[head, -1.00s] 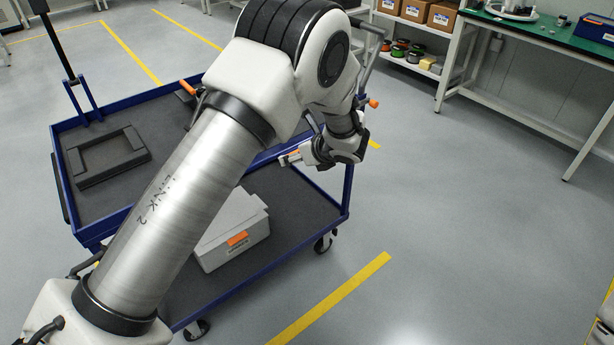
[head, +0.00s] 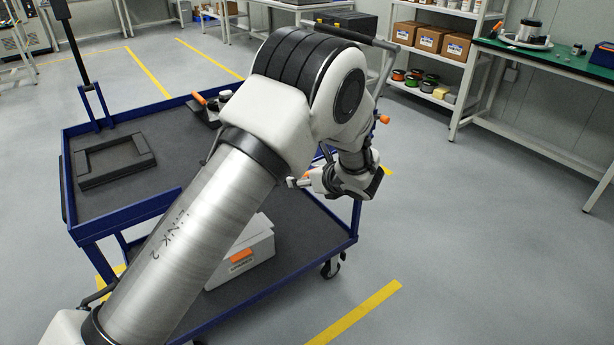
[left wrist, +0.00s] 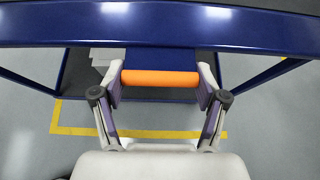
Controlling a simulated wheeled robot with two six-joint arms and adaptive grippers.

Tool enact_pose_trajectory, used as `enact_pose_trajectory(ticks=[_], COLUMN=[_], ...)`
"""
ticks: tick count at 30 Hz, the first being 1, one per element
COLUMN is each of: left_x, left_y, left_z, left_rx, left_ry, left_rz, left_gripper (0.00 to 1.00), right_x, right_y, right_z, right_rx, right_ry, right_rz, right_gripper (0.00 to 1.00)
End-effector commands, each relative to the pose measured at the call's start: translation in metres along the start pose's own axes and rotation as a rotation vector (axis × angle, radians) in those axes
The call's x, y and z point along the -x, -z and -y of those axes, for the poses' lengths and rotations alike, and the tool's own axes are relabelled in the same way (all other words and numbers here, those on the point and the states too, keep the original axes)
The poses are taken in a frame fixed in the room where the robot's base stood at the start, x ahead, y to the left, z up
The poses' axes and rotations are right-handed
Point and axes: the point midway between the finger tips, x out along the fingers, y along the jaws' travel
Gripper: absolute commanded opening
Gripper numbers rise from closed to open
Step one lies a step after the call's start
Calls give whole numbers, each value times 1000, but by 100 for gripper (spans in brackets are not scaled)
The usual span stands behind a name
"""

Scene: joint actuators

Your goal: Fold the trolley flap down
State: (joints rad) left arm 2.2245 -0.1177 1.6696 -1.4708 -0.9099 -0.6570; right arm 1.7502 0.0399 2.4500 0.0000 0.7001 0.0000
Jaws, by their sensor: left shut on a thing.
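The trolley (head: 110,228) has a blue frame and dark grey decks and stands at the left and middle of the head view. My left arm crosses in front of it, with the left gripper (head: 302,183) at its right side. In the left wrist view, the left gripper (left wrist: 158,104) is shut on an orange grip bar (left wrist: 160,77). The bar sits on a blue bracket (left wrist: 160,59) under a wide blue edge (left wrist: 160,28). I cannot tell the flap's angle, as my arm hides much of that side. My right gripper is not in view.
A grey box (head: 248,258) with an orange label stands on the lower deck. A dark square frame (head: 112,160) lies on the upper deck. Shelves with cardboard boxes (head: 452,48) and a green-topped bench (head: 550,62) stand at the back right. The floor at right is clear.

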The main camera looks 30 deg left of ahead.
Motion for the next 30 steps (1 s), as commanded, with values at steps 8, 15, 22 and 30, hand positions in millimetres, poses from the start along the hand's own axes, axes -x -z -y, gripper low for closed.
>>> enact_pose_trajectory(ticks=[8, 15, 22, 30], left_x=[-1, -1, 21, 70], left_y=[3, 2, 1, 1], left_z=[-1, -1, 0, 0], left_rx=[-2, -1, -2, -1], left_ry=[-3, -1, 1, 0], left_rz=[-6, -3, -1, -2], left_gripper=[98, 98, 98, 98], right_x=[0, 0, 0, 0], right_y=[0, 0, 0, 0], right_z=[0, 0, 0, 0], right_rx=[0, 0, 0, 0], right_ry=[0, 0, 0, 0], right_rz=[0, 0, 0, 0], right_gripper=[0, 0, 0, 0])
